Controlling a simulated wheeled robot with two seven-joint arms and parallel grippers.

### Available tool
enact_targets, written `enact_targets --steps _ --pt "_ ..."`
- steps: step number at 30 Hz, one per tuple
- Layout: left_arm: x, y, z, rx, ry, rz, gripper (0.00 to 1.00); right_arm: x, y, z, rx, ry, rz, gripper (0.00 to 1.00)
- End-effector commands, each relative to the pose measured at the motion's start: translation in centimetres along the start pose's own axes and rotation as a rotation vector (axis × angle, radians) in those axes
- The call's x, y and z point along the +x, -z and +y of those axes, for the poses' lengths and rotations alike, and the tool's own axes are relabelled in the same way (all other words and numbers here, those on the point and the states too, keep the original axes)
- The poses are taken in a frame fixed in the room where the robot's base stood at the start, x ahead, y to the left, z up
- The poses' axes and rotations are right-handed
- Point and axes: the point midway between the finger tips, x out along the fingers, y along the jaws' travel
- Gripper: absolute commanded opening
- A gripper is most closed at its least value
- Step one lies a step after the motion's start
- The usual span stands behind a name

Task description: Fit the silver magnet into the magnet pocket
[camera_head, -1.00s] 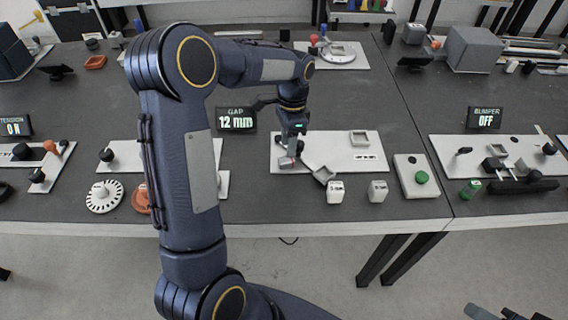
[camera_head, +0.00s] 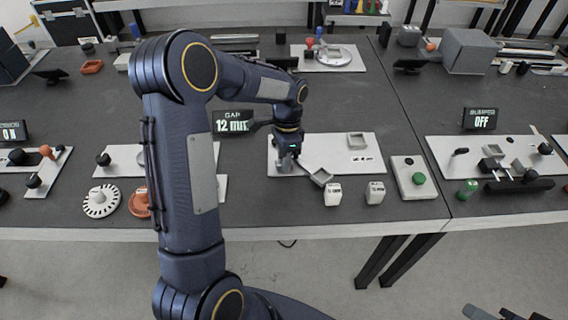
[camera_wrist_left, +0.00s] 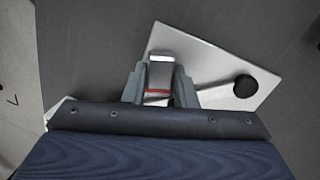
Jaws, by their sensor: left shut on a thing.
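My left gripper (camera_head: 285,163) is low over the left part of a white plate (camera_head: 340,144) at the GAP display. In the left wrist view, its fingers (camera_wrist_left: 159,88) are shut on the silver magnet (camera_wrist_left: 160,72), which has a red band. In the head view the magnet is mostly hidden by the gripper. I cannot tell which is the magnet pocket. Dark parts at the bottom right may be my right gripper (camera_head: 490,313).
The GAP display (camera_head: 233,121) reads 12 mm. Two white blocks (camera_head: 333,193) (camera_head: 375,192) stand in front of the plate, and a green button box (camera_head: 413,177) to the right. A black knob (camera_wrist_left: 245,86) on a lever is near the fingers.

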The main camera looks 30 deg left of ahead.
Motion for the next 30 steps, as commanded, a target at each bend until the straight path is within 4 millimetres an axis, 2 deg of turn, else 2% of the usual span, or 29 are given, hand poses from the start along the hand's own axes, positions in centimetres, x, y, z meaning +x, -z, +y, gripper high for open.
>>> enact_targets --steps 8,14,20,24,30 --pt "-0.7 0.0 0.1 0.000 0.002 0.001 0.00 -0.1 0.0 0.0 0.000 0.000 0.000 0.36" --pt "-3.2 -0.2 0.4 0.000 0.004 0.004 0.00 -0.2 0.1 -0.1 0.000 0.000 0.000 0.36" --pt "-6.2 -0.7 3.8 0.004 0.004 0.004 0.00 -0.1 0.0 0.0 0.000 0.000 0.000 0.36" --pt "-8.7 -1.1 7.0 0.006 0.004 0.005 0.00 0.0 0.0 0.0 0.000 0.000 0.000 0.36" --pt "-9.8 -1.6 11.9 0.005 0.003 0.003 0.00 0.3 -0.1 0.1 0.000 0.000 0.000 0.36"
